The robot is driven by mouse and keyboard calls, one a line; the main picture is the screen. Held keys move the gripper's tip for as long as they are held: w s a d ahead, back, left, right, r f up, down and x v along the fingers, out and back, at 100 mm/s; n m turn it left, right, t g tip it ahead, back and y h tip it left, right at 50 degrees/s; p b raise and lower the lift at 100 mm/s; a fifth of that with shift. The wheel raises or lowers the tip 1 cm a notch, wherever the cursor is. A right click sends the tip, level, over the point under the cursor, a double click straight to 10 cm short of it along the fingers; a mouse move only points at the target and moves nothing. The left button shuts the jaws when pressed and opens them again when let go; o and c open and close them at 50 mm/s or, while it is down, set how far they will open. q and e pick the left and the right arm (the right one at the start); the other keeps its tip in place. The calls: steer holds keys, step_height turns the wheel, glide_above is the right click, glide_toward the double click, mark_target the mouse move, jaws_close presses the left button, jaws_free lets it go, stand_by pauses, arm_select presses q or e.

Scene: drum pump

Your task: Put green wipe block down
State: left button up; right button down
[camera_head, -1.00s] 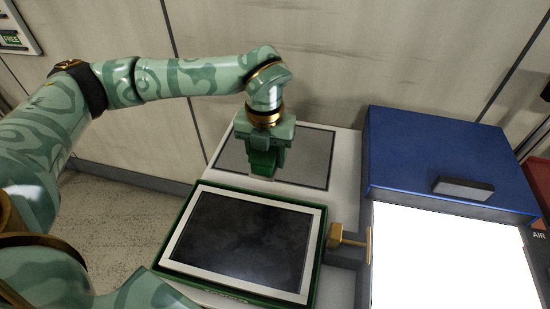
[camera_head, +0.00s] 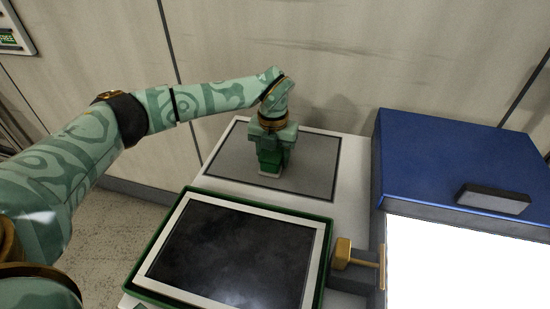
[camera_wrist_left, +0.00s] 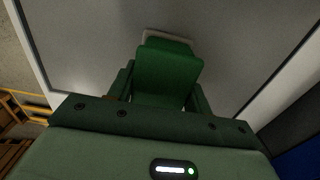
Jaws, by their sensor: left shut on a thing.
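The green wipe block (camera_head: 269,160) is upright between the fingers of my left gripper (camera_head: 271,157), over the grey mat (camera_head: 226,160) on the white table. In the left wrist view the block (camera_wrist_left: 167,70) shows between the two fingers, with a pale pad edge (camera_wrist_left: 168,35) at its far end. My left gripper (camera_wrist_left: 160,92) is shut on it. The block's base is at or just above the mat; I cannot tell whether it touches. My right gripper is not in view.
A dark panel in a white and green frame (camera_head: 320,240) lies in front of the mat. To the right stand a brass-coloured handle (camera_head: 352,255) and a blue box (camera_head: 440,160) with a dark grey handle block (camera_head: 493,198). The mat around the block is clear.

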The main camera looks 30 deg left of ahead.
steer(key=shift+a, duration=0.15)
arm_select(q)
steer(key=shift+f, duration=0.1)
steer(key=o, duration=0.9)
step_height(320, 180, up, 12)
steer(key=p, duration=0.4)
steer(key=shift+r+p, duration=0.2)
steer(key=shift+p, duration=0.15)
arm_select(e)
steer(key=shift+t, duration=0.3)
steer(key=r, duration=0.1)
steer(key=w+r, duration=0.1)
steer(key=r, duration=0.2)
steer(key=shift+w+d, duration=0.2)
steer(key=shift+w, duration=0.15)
